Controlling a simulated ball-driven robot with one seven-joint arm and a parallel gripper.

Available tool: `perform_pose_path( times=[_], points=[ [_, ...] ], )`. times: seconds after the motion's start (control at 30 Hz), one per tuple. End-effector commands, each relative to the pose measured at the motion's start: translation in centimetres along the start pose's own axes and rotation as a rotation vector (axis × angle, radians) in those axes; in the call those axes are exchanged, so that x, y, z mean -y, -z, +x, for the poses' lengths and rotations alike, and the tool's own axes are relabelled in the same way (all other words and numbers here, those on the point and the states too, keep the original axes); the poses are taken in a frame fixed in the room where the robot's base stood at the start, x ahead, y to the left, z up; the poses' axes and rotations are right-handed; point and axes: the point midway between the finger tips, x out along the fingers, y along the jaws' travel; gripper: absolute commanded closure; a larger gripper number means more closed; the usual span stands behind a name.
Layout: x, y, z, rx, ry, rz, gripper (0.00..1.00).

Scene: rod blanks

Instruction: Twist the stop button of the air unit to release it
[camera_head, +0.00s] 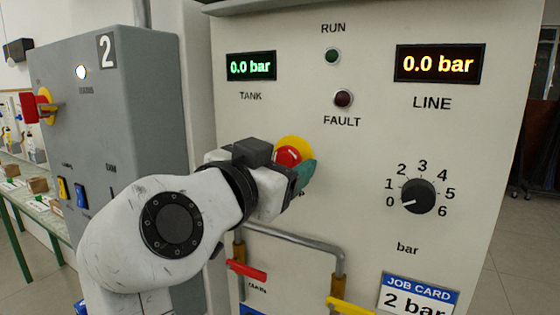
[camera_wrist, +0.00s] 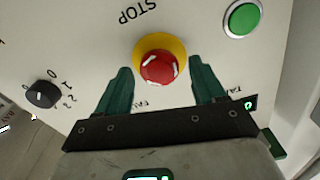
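The red stop button (camera_head: 289,156) sits on a yellow collar (camera_head: 293,144) on the cream front of the air unit (camera_head: 375,130). In the wrist view, the red button (camera_wrist: 159,68) shows white marks on its face, with the word STOP beside it. My gripper (camera_wrist: 160,73) is open, with one green finger on each side of the button. Gaps show between the fingers and the button; I cannot tell how deep the fingertips reach. In the head view, my gripper (camera_head: 301,174) partly covers the button.
A pressure knob (camera_head: 417,197) points at 0. Both displays, tank (camera_head: 251,66) and line (camera_head: 438,64), read 0.0 bar. A pipe (camera_head: 300,240) with a red lever (camera_head: 247,271) and a yellow lever (camera_head: 349,306) lies below. A green button (camera_wrist: 242,18) is near the stop button. A grey cabinet (camera_head: 125,110) stands left.

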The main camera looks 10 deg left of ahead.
Motion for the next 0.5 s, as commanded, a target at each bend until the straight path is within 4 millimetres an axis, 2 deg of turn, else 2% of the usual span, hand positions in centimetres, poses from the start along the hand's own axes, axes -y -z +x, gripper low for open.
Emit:
perform_pose_path(
  times=[0.07, 0.5],
  points=[
    [0.00, 0.01, -0.02, 0.000, 0.000, 0.000, 0.39],
    [0.00, 0.01, -0.04, 0.000, 0.000, 0.000, 0.82]
  ],
)
